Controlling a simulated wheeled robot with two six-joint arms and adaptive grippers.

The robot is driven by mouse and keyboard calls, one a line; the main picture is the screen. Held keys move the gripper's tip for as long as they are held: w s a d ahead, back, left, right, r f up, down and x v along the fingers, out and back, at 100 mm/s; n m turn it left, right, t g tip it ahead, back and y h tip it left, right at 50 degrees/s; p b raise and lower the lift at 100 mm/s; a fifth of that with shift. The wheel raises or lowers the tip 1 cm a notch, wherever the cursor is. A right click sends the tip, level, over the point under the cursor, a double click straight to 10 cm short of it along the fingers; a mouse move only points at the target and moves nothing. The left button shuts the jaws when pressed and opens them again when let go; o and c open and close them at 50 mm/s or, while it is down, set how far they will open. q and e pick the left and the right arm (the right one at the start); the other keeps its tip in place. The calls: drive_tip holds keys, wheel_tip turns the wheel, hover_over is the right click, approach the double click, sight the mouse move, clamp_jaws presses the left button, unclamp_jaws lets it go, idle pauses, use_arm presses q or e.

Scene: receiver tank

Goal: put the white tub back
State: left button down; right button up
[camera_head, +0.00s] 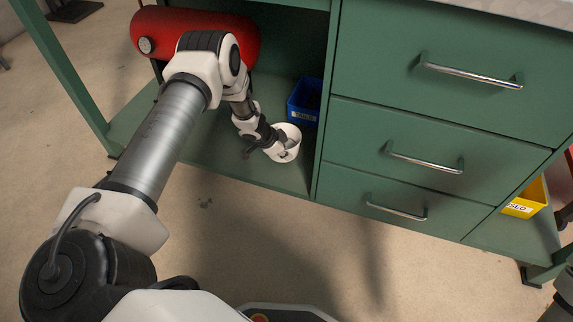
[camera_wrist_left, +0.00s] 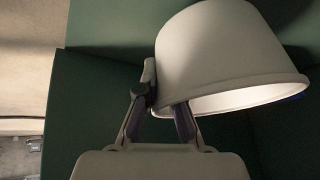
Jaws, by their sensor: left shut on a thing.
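The white tub (camera_head: 293,151) is at the lower shelf of the green bench, just in front of the blue bin. My left gripper (camera_head: 277,147) reaches in over the shelf and is shut on the tub's wall near the rim. In the left wrist view the tub (camera_wrist_left: 225,50) fills the upper right, with the gripper's fingers (camera_wrist_left: 166,100) at its rim, one on the outside of the wall. I cannot tell whether the tub's base touches the shelf. My right gripper is out of view.
A red tank (camera_head: 190,30) lies above the shelf, close behind my left arm. A blue bin (camera_head: 304,101) stands near the drawer cabinet (camera_head: 440,125), which bounds the shelf on the right. A yellow bin (camera_head: 527,199) is at the far right. The shelf's left part (camera_head: 195,150) is clear.

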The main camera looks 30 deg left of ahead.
use_arm(q)
wheel_tip(320, 180, down, 4)
drive_tip(key=b, duration=0.3)
drive_tip(key=shift+w+r, duration=0.1)
drive_tip(key=shift+w, duration=0.05)
drive_tip(key=shift+r, duration=0.25)
drive_tip(key=shift+f, duration=0.2)
drive_tip(key=c, duration=1.3)
unclamp_jaws()
